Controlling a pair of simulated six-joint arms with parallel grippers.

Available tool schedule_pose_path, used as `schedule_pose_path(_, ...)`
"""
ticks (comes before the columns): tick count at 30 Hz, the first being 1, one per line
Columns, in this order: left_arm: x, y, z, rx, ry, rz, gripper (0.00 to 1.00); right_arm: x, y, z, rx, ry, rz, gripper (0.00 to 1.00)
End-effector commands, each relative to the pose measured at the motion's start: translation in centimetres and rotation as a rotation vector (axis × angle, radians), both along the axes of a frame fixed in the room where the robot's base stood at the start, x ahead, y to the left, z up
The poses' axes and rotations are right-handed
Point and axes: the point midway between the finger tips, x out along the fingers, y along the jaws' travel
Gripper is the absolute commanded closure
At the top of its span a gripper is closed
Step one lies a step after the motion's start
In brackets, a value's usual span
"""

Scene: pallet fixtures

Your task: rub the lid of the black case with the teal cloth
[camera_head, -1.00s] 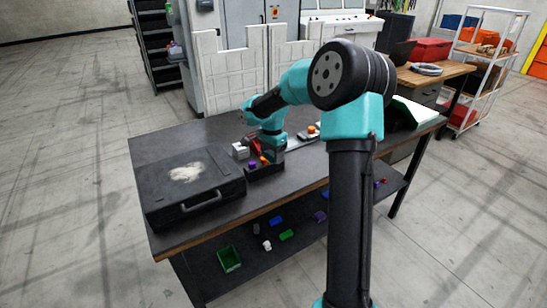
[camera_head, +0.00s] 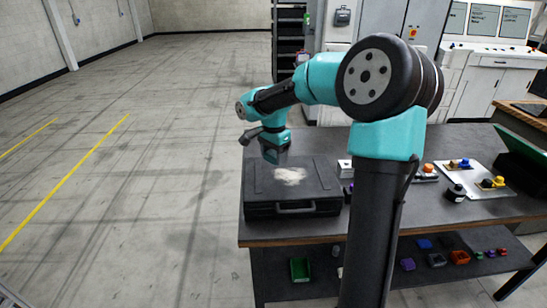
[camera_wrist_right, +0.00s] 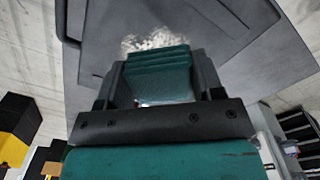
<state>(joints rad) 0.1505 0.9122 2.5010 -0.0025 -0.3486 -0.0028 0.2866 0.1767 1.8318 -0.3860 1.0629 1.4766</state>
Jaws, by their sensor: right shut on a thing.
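The black case (camera_head: 292,208) lies shut on the dark tabletop, its handle facing the front edge. A pale whitish smudge (camera_head: 290,175) marks its lid; it also shows in the right wrist view (camera_wrist_right: 150,41). My right gripper (camera_head: 275,160) is over the far left part of the lid. In the right wrist view the right gripper (camera_wrist_right: 158,85) is shut on the folded teal cloth (camera_wrist_right: 158,72), which hangs between the fingers toward the lid near the smudge. I cannot tell whether the cloth touches the lid. My left gripper is not in view.
Right of the case are a white block (camera_head: 345,168) and small coloured parts on a white tray (camera_head: 460,175). A lower shelf (camera_head: 285,285) holds a green bin (camera_head: 300,269) and several small items. The floor left of the table is clear.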

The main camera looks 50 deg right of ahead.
Motion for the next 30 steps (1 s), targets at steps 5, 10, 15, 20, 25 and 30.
schedule_pose_path(5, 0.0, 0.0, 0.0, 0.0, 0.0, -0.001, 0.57, -0.2, 0.1, 0.3, 0.0, 0.0, 0.001, 0.58)
schedule_pose_path(10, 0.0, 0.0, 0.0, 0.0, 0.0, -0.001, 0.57, -0.2, 0.1, 0.3, 0.0, 0.0, 0.001, 0.58)
schedule_pose_path(15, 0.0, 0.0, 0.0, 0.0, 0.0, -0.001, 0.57, -0.1, 0.1, 0.1, 0.0, 0.001, 0.002, 0.58)
schedule_pose_path(20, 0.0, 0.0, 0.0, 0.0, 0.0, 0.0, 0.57, -0.1, 0.2, -0.8, 0.001, 0.003, 0.003, 0.58)
schedule_pose_path(25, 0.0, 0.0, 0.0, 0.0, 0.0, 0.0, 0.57, 0.0, 0.3, -2.3, 0.001, 0.003, 0.005, 0.58)
schedule_pose_path(30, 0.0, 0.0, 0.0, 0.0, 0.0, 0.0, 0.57, 0.1, 0.4, -3.8, 0.0, 0.002, 0.008, 0.58)
